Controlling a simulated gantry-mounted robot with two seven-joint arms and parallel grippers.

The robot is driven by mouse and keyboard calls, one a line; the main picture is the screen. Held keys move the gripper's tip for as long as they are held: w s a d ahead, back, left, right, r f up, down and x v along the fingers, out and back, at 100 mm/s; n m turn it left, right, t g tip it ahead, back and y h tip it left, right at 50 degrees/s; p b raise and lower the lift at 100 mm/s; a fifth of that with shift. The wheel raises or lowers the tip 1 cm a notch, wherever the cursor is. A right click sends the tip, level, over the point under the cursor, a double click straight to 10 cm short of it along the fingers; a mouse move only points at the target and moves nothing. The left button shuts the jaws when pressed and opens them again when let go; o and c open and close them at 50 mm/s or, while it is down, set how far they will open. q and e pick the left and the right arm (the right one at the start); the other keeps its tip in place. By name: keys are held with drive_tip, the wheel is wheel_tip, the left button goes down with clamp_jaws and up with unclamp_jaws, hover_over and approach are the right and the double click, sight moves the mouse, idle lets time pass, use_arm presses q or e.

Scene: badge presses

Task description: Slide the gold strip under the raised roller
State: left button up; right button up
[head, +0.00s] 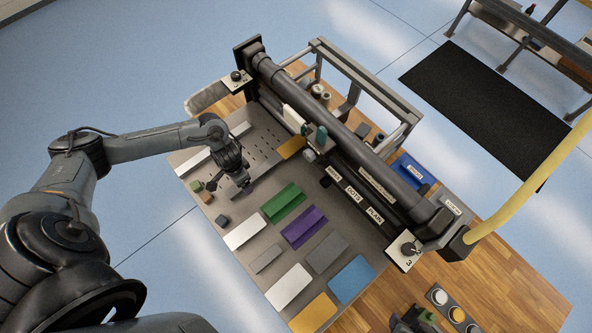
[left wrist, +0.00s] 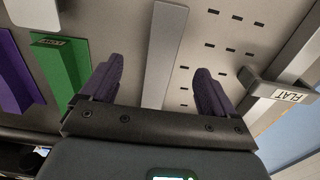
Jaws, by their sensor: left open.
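A gold strip (head: 290,147) lies flat on the grey bed at the near side of the long dark roller (head: 345,135), by its left half. I cannot tell whether its far end is under the roller. My left gripper (head: 241,187) is over the bed, left of and below the gold strip in the head view. In the left wrist view its purple fingers (left wrist: 155,88) are spread apart and empty, with a pale grey strip (left wrist: 163,45) below and between them. The gold strip does not show there. My right gripper is not in view.
Green (head: 283,203) and purple (head: 304,227) pieces lie on the bed, with white, grey, blue and yellow (head: 312,312) plates nearer the front. Small blocks (head: 205,197) sit at its left edge. A holder labelled FLAT (left wrist: 290,95) stands right in the wrist view.

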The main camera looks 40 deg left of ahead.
use_arm(q)
wheel_tip(320, 180, up, 10)
drive_tip(key=s+d+r+n+t+h+p, duration=0.1)
drive_tip(key=s+d+t+h, duration=0.15)
drive_tip(key=d, duration=1.25)
drive_tip(key=s+d+t+h+p, duration=0.2)
drive_tip(key=s+d+h, duration=0.15)
drive_tip(key=d, duration=1.15)
drive_tip(key=w+a+r+n+t+y, duration=0.2)
drive_tip(key=w+a+r+n+y, duration=0.1)
drive_tip(key=w+a+r+n, duration=0.15)
drive_tip(key=s+a+r+m+g+y, duration=0.2)
drive_tip(key=s+a+m+g, duration=0.1)
drive_tip(key=a, duration=0.5)
drive_tip(key=shift+s+a+m+y, duration=0.3)
drive_tip(key=shift+s+m+y, duration=0.15)
drive_tip(key=shift+m, duration=0.7)
